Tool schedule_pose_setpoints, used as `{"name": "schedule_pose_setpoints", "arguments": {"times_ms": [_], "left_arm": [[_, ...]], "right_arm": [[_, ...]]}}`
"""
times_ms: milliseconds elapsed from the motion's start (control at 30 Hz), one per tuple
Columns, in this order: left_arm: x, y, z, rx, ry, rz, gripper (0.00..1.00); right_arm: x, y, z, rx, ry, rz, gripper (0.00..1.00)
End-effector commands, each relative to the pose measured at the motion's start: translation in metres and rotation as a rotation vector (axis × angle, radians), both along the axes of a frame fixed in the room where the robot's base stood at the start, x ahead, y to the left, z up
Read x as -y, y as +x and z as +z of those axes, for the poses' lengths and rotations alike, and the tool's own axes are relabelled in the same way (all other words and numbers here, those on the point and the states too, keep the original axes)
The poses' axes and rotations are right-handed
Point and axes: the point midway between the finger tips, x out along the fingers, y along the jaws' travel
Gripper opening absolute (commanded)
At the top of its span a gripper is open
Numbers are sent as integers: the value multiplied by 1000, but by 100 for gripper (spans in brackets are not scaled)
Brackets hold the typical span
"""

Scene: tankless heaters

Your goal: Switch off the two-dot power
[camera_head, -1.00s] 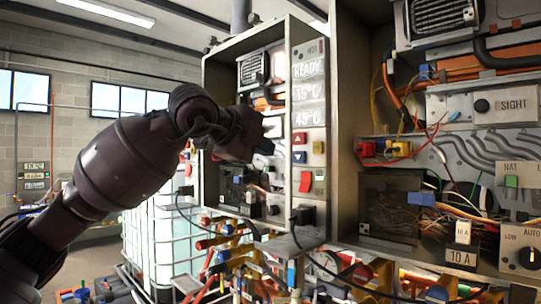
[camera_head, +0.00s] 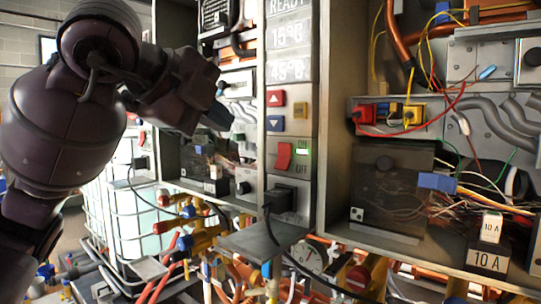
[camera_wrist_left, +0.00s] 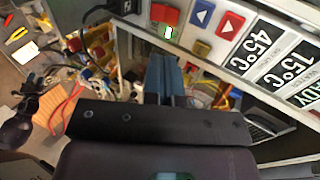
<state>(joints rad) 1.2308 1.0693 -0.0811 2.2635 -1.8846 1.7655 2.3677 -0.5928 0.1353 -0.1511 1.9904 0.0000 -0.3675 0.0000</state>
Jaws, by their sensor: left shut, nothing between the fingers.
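A red rocker switch (camera_head: 283,156) marked ON and OFF sits on the grey control strip, beside a lit green lamp (camera_head: 302,151). In the left wrist view the red switch (camera_wrist_left: 164,14) and green lamp (camera_wrist_left: 168,32) show at the top. A white label with two dark dots (camera_head: 357,213) is on a dark box (camera_head: 388,180) in the right cabinet. My left gripper (camera_head: 220,116) is shut and empty, left of the control strip and apart from the switch. Its blue-grey fingers (camera_wrist_left: 165,76) show below the switch in the wrist view. My right gripper is not in view.
A red up button (camera_head: 275,98) and a blue down button (camera_head: 275,123) are above the switch. A black plug (camera_head: 284,199) with a cable is below it. Open cabinets with loose wires flank the strip. Pipes and valves (camera_head: 190,240) crowd the space below.

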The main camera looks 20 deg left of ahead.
Motion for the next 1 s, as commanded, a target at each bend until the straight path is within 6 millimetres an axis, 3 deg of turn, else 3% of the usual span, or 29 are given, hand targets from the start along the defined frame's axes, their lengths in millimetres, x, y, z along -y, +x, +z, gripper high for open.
{"name": "schedule_pose_setpoints", "arguments": {"times_ms": [300,533,1000], "left_arm": [[-2,0,-1,-11,-5,17,0],[0,6,-4,-14,-6,15,0],[23,67,-43,-16,-6,15,0]], "right_arm": [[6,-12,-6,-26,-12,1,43],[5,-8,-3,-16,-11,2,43],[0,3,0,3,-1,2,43]]}}
